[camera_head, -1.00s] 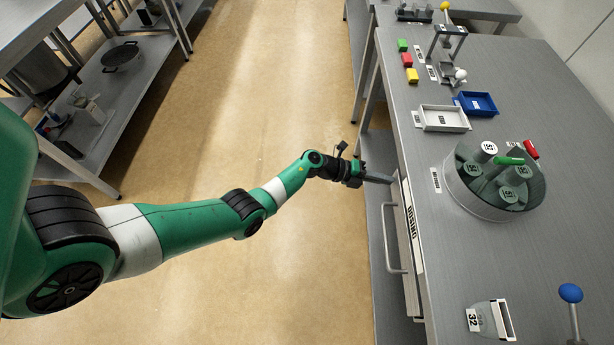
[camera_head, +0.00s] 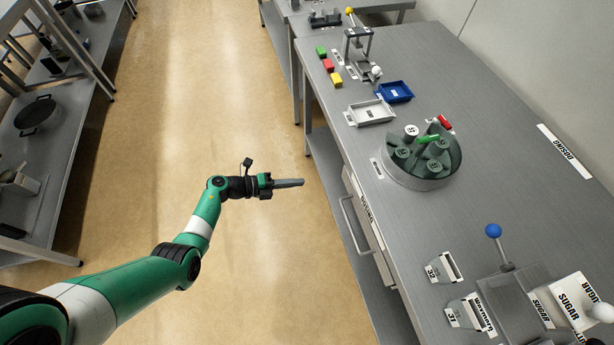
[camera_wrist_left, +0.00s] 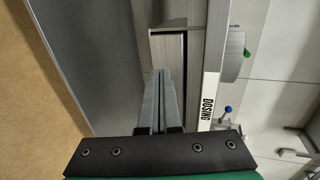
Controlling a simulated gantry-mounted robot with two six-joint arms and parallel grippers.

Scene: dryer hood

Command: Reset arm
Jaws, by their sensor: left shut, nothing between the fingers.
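My left arm is green with black joints and comes in from the lower left in the head view. My left gripper (camera_head: 290,183) is shut and empty. It is over the open floor, a little left of the steel table and its drawer front. In the left wrist view the two grey fingers (camera_wrist_left: 160,95) lie together, pointing toward the table's side and the drawer (camera_wrist_left: 168,60). The label strip (camera_wrist_left: 208,100) reading DOSING is to the right of the fingers. My right gripper is not in view.
The steel table (camera_head: 440,75) holds a round container of cylinders (camera_head: 423,183), a white tray (camera_head: 370,112), a blue tray (camera_head: 396,91) and a blue-knobbed lever (camera_head: 493,231). A drawer handle (camera_head: 352,226) sticks out on its left. Shelves (camera_head: 60,150) stand at left; the floor (camera_head: 190,100) between is clear.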

